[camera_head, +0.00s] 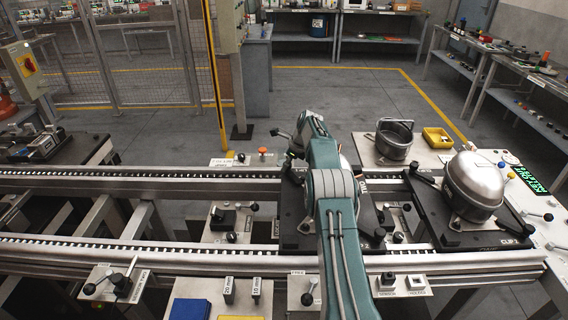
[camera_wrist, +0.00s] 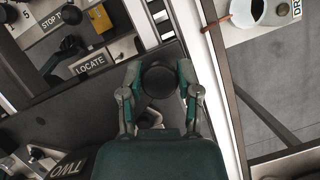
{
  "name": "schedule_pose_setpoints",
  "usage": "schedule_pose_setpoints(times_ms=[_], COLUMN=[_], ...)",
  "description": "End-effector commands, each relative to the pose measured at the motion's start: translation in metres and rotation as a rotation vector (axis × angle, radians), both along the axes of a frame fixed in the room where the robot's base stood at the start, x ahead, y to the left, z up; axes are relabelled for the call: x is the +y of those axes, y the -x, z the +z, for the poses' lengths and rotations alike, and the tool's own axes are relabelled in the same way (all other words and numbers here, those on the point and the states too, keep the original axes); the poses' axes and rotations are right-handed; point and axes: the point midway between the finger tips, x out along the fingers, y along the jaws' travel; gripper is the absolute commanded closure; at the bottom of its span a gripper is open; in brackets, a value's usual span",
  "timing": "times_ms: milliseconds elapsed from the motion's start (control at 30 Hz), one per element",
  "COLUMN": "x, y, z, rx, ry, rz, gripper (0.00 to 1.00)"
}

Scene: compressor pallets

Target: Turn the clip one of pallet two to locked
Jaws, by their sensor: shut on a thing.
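My gripper (camera_wrist: 159,92) has its two green-and-grey fingers on either side of a round black knob (camera_wrist: 159,78), shut on it. The knob appears to be the handle of a clip; its base and the lock marking are hidden by my gripper. Below it is a dark pallet plate (camera_wrist: 85,108) with a label reading TWO (camera_wrist: 66,170). In the head view the same dark pallet (camera_head: 297,232) lies on the conveyor, largely covered by my green arm. My gripper itself is mostly hidden there behind the arm.
A neighbouring dark pallet (camera_head: 432,207) to the right carries a silver compressor (camera_head: 476,183). A metal pot (camera_head: 394,142) and a yellow bin (camera_head: 437,138) stand behind the conveyor. Conveyor rails (camera_head: 120,254) run along both sides.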

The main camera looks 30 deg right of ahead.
Motion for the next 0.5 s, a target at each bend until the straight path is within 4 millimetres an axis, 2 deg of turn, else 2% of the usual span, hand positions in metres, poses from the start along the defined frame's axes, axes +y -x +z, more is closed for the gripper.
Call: schedule_pose_setpoints(times_ms=[33,500], x=[-0.0073,-0.008], y=[0.0011,0.0001], z=[-0.001,-0.0009], rx=[-0.008,-0.012], ry=[0.016,0.013], rz=[0.005,0.176], gripper=[1.0,1.0])
